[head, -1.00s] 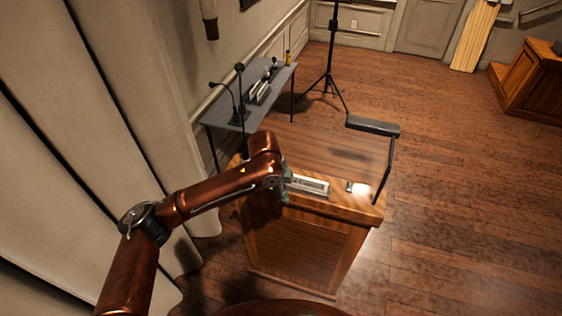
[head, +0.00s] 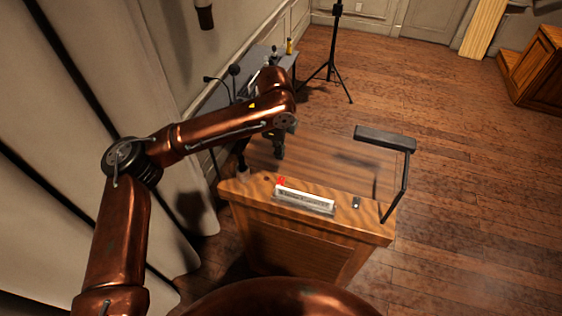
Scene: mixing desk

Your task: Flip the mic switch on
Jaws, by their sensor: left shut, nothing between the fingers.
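A wooden lectern (head: 240,193) stands in front of me. On its top lie a long pale panel (head: 305,201) and, to its right, a small dark item with a light part (head: 356,202). A small red piece (head: 281,182) shows at the panel's left back corner. I cannot make out for certain which of these is the mic switch, or its position. My left gripper (head: 278,153) hangs from the wrist behind the panel, over the lectern's far side, apart from the panel. It is small and dark here, shut and empty. My right gripper is out of view.
A lamp (head: 385,138) on a thin arm rises at the lectern's right edge. A grey table (head: 210,100) with microphones stands behind my left arm along the wall. A black stand (head: 333,70) is farther back. Open floor lies to the right.

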